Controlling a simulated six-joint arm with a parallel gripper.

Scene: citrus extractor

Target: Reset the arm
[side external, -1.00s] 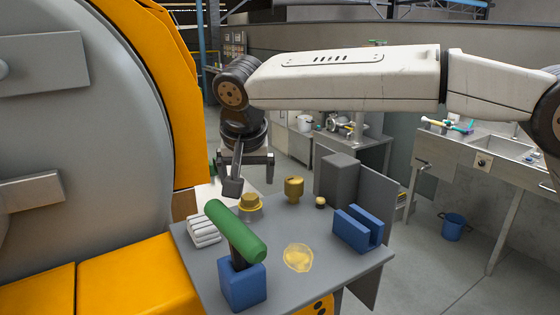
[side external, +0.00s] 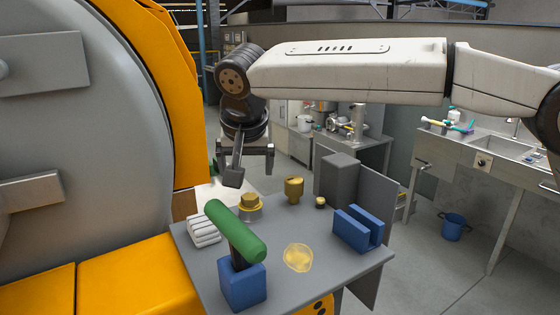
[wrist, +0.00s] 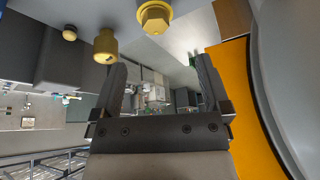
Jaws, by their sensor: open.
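My gripper (side external: 251,172) is open and empty in the side external view, above the far left part of the grey work table (side external: 290,283). A brass hex-topped fitting (side external: 250,206) sits on the table just below it, apart from the fingers. In the wrist view my gripper (wrist: 162,72) shows two spread fingers with nothing between them. The hex fitting (wrist: 155,17) is at the top edge there, and a brass cylindrical fitting (wrist: 106,46) is left of it. That cylindrical fitting (side external: 293,189) stands right of the hex fitting in the side view.
A green-handled tool (side external: 236,231) stands in a blue block (side external: 243,287) at the front left. A blue slotted holder (side external: 357,230), a small brass piece (side external: 320,202), a yellow disc (side external: 298,257) and white bars (side external: 203,229) lie around. A large grey and orange machine (side external: 184,90) borders the left.

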